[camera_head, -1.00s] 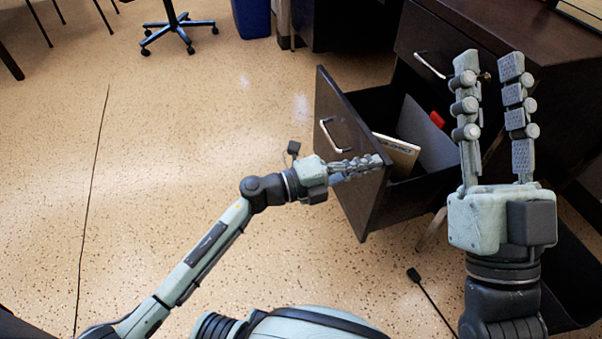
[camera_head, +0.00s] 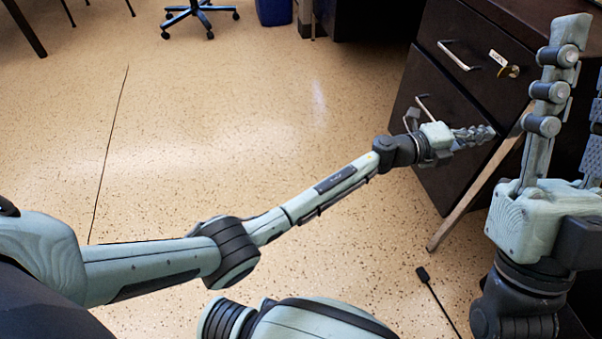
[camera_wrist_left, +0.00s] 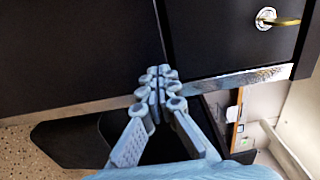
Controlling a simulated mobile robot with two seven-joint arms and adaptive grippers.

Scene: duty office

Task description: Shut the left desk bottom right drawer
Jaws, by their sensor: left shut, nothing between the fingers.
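The bottom drawer (camera_head: 440,183) is a dark wood front with a silver handle, low in the desk's cabinet in the head view. Its front looks flush with the drawer above, and no interior shows. My left gripper (camera_head: 489,133) is shut and empty, its fingers lying against or just before the right part of this front. In the left wrist view the closed fingertips (camera_wrist_left: 158,74) are close to dark panels; contact cannot be told. My right gripper (camera_head: 582,55) is open and empty at the right, partly cut off by the frame edge.
The upper drawer (camera_head: 480,50) is shut and has a handle and a brass lock. A slanted metal desk leg (camera_head: 455,215) stands right of the drawers. An office chair base (camera_head: 200,14) and a blue bin (camera_head: 273,10) are at the back.

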